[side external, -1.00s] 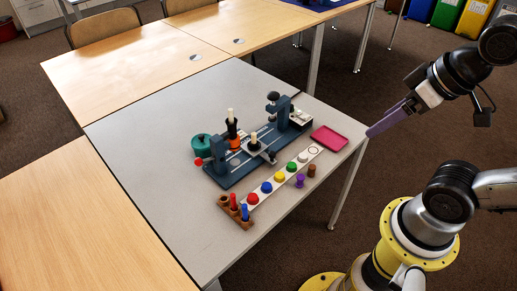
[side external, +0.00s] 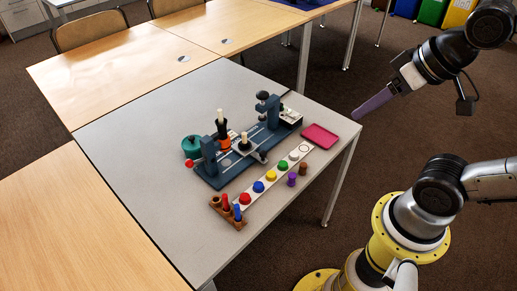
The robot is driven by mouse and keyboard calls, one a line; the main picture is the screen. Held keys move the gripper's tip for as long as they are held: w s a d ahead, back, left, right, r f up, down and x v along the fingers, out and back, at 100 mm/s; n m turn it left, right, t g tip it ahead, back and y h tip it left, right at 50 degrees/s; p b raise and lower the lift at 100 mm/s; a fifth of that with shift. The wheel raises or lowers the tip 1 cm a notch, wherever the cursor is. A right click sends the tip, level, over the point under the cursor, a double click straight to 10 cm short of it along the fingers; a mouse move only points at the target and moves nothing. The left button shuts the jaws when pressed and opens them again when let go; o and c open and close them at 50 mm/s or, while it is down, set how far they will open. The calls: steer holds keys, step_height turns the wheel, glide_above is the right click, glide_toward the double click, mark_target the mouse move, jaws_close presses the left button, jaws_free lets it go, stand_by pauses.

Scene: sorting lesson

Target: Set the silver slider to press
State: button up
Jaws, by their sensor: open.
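A dark blue machine (side external: 212,180) with rails lies along the grey table. A small silver-grey carriage (side external: 250,153) with a cream peg sits near the middle of its rails; I take this as the silver slider. A blue upright (side external: 272,117) with a black knob stands at the machine's far right end, and looks like the press. The carriage is apart from it. No labels are readable. My gripper (side external: 356,115), with long purple fingers, hangs in the air off the table's right edge, well away from the machine. It is open and empty; its fingers overlap in this view.
A white strip (side external: 282,175) with several coloured buttons lies before the machine. A wooden holder (side external: 224,211) with red and blue pegs, purple (side external: 292,179) and brown (side external: 303,169) pieces, a pink tray (side external: 321,135) and a teal pot (side external: 191,146) stand around. The left table area is clear.

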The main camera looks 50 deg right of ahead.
steer(key=w+r+m, duration=0.3)
steer(key=w+m, duration=0.1)
steer(key=w, duration=0.6)
steer(key=m+g, duration=0.3)
steer(key=g, duration=0.3)
glide_above(263, 152)
step_height(263, 152, down, 21)
step_height(263, 152, down, 13)
steer(key=shift+f, duration=0.15)
jaws_close()
